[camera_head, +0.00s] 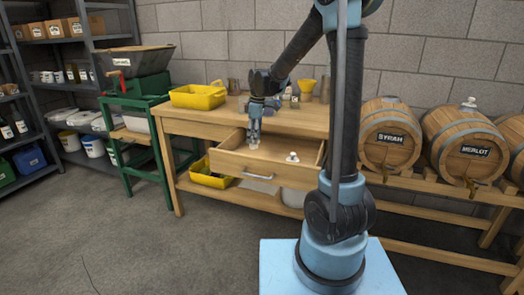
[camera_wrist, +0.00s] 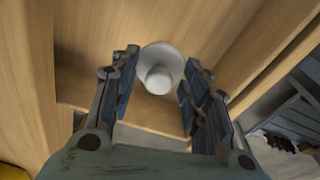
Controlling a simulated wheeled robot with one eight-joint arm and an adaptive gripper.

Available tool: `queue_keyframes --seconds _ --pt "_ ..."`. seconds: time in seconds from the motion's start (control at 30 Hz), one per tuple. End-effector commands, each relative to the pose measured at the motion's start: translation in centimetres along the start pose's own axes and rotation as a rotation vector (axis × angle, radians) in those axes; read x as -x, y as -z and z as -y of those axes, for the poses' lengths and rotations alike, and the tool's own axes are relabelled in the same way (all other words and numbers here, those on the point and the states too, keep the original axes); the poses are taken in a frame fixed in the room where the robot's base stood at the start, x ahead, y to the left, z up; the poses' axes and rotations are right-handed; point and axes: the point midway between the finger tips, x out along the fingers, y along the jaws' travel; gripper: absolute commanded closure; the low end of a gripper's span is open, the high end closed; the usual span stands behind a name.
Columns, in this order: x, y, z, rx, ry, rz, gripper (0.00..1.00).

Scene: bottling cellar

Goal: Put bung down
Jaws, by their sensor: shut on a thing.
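My gripper (camera_head: 254,139) points down over the left part of the open drawer (camera_head: 275,173) of the wooden bench. It is shut on a white bung (camera_head: 253,147), which sits low at the fingertips. In the wrist view the bung (camera_wrist: 161,72) shows as a round pale flange with a knob, between the two fingers (camera_wrist: 158,95). I cannot tell whether it touches the drawer floor. A second white bung (camera_head: 292,157) stands in the drawer to the right, apart from my gripper.
On the bench top (camera_head: 190,112) stand a yellow tub (camera_head: 198,96), metal cups and a yellow funnel (camera_head: 307,87). Barrels marked SYRAH (camera_head: 391,134) and MERLOT (camera_head: 466,146) lie on a rack at right; the MERLOT one has a white bung (camera_head: 469,102) on top. Another yellow tub (camera_head: 208,175) sits below.

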Motion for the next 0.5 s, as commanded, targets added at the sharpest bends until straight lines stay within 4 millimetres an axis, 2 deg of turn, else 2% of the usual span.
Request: queue_keyframes --seconds 0.1,0.27,0.5 --pt "-1.3 -0.1 0.0 0.001 0.000 0.000 0.85" --pt "-2.2 -0.2 0.1 0.001 0.000 0.000 0.85" --pt "-5.2 -0.5 0.1 0.002 0.000 0.000 0.85"
